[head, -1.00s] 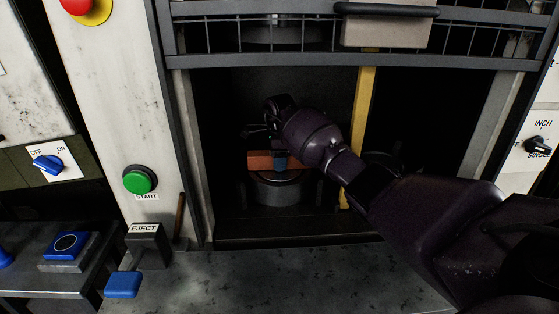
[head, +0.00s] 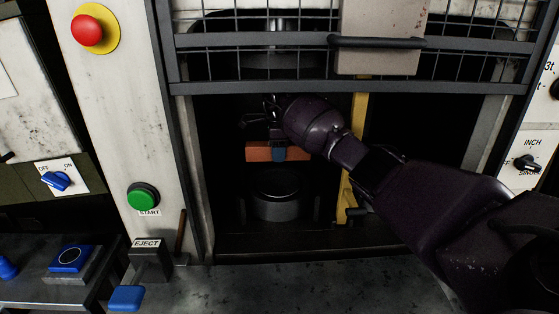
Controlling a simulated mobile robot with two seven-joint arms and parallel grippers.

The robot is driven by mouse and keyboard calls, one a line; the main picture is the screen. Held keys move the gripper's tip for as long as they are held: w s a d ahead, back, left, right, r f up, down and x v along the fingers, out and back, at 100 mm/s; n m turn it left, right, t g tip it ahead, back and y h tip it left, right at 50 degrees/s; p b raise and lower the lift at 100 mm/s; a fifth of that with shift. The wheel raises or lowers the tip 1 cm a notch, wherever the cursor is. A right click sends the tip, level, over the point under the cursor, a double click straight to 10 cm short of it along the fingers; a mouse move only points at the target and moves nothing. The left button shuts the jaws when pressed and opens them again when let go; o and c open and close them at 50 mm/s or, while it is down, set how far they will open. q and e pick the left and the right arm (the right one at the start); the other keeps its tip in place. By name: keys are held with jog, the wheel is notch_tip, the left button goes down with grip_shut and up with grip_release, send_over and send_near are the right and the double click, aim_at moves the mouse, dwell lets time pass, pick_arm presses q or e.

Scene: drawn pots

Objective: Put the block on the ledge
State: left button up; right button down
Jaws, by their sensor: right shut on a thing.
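An orange-brown block (head: 259,152) shows in the head view inside the dark press opening. My right gripper (head: 279,154) is shut on the block and holds it level, above a round grey die (head: 277,194). A dark gap shows between the block and the die's top. My right arm reaches in from the right and hides what lies behind it. I cannot tell which surface is the ledge. My left gripper is not in view.
A mesh guard (head: 270,42) with a handle bar (head: 388,42) hangs above the opening. A yellow post (head: 356,130) stands beside my right wrist. The left panel carries a red button (head: 88,31) and a green START button (head: 143,196). A grey shelf (head: 310,285) lies in front.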

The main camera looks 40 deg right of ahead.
jog(key=shift+r, duration=0.8)
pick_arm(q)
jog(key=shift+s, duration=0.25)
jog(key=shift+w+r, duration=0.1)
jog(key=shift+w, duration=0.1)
